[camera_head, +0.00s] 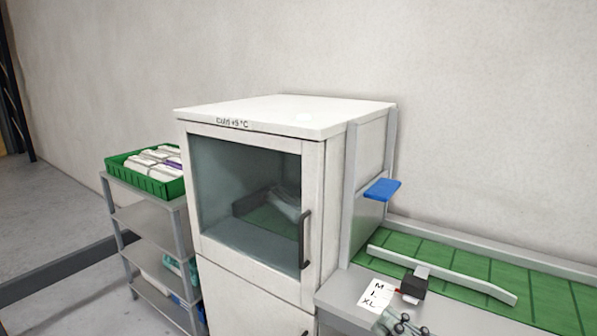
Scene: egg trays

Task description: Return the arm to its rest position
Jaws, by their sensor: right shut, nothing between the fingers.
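My right gripper (399,325) shows only in part at the bottom edge, right of centre. It is shut, with nothing seen held in it. It is in front of the grey counter, close to a white card (376,293) marked M, L, XL. The rest of my right arm is out of the picture. My left gripper is not in view.
A white cabinet (262,112) with a closed glass door (247,190) stands in the middle. Right of it, a counter carries a green belt (470,262), a white rail (450,275) and a black device (413,286). A blue flap (382,189) juts from the cabinet's side. A grey shelf cart (150,244) with a green crate (152,183) stands left.

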